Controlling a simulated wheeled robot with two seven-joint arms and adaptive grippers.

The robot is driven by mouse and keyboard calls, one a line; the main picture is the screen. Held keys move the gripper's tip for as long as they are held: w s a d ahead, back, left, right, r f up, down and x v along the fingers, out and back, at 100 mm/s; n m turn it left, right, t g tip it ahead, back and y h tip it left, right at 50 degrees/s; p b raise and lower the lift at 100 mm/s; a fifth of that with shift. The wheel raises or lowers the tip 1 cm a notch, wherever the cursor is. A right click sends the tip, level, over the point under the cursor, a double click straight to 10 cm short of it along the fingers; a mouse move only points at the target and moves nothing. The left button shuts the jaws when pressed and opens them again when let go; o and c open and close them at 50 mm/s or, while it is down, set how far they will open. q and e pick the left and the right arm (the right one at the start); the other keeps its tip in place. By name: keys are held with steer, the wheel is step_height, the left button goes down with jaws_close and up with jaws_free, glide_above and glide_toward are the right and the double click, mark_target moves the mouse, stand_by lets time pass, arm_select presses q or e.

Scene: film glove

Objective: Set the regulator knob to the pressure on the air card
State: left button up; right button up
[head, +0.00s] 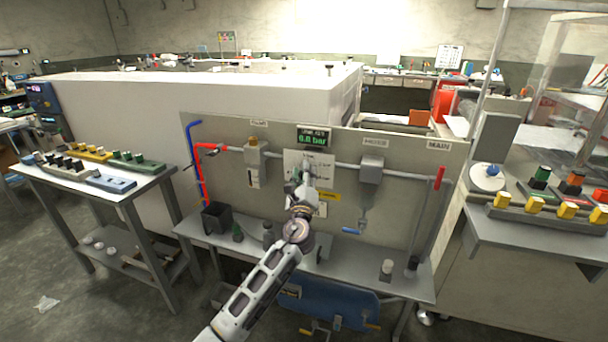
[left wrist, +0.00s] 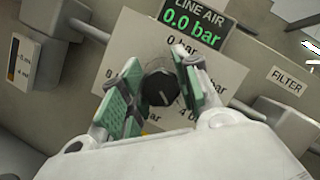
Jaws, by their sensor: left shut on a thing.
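The black regulator knob (left wrist: 160,88) sits on a white dial plate (left wrist: 220,72) in the left wrist view; in the head view my gripper hides it. My left gripper (left wrist: 157,74) has its green-padded fingers on either side of the knob and is shut on it. It also shows in front of the panel in the head view (head: 303,174). The LINE AIR display (left wrist: 188,18) reads 0.0 bar. I cannot make out the air card's pressure. My right gripper is out of view.
The panel also carries a red valve handle (head: 208,149) at left, a grey filter unit (head: 371,169), a blue handle (head: 352,231) and a red MAIN lever (head: 440,178). A black bin (head: 216,217) stands on the shelf below. Side tables hold several coloured blocks.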

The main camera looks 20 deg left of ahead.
arm_select(q)
steer(key=shift+n+g+y, duration=0.3)
steer(key=shift+n, duration=0.3)
steer(key=o, duration=1)
steer(key=shift+s, duration=0.15)
steer(key=shift+v, duration=5.85)
steer(key=shift+f, duration=0.15)
steer(key=shift+n, duration=0.3)
